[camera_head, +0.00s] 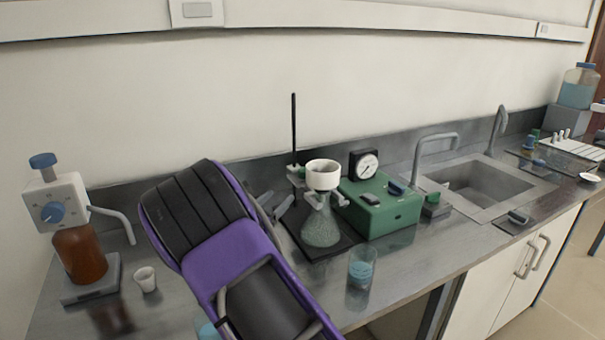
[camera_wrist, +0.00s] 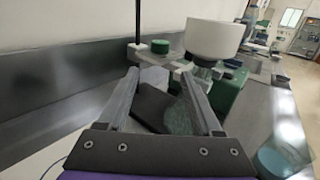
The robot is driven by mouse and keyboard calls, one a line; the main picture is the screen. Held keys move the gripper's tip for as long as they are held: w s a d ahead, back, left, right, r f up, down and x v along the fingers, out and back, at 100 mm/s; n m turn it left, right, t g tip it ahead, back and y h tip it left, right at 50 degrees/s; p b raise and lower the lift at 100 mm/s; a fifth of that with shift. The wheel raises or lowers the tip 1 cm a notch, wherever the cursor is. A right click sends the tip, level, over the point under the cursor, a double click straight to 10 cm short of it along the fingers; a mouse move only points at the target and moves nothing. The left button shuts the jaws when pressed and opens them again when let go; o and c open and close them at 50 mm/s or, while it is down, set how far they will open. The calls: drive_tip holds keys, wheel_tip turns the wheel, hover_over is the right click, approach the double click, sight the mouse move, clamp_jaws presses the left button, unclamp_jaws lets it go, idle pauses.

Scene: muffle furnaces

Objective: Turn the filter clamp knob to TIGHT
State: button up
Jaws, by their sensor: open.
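A stand with a dark rod (camera_head: 294,130) holds a clamp beside a white filter funnel (camera_head: 323,181). The funnel sits above a conical flask (camera_head: 321,230). In the wrist view, a green round knob (camera_wrist: 160,46) is on the clamp, between the rod and the white funnel (camera_wrist: 213,40). I cannot read its setting. My gripper (camera_wrist: 160,76) is open and empty, its two grey fingers apart and pointing towards the clamp. The knob appears beyond and between the fingertips, with no visible contact. In the head view, my gripper (camera_head: 276,204) is just left of the stand.
A green box with a gauge (camera_head: 372,208) stands right of the flask. A beaker of blue liquid (camera_head: 361,270) is in front. A brown bottle with a dispenser (camera_head: 80,254) and a small white cup (camera_head: 145,279) are at left. A sink (camera_head: 480,188) is at right.

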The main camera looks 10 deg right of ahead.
sight(302, 174)
drive_tip(key=x, duration=1.6)
drive_tip(key=shift+w+d+p, duration=0.15)
drive_tip(key=shift+w+p, duration=0.2)
drive_tip(key=shift+r, duration=0.1)
clamp_jaws()
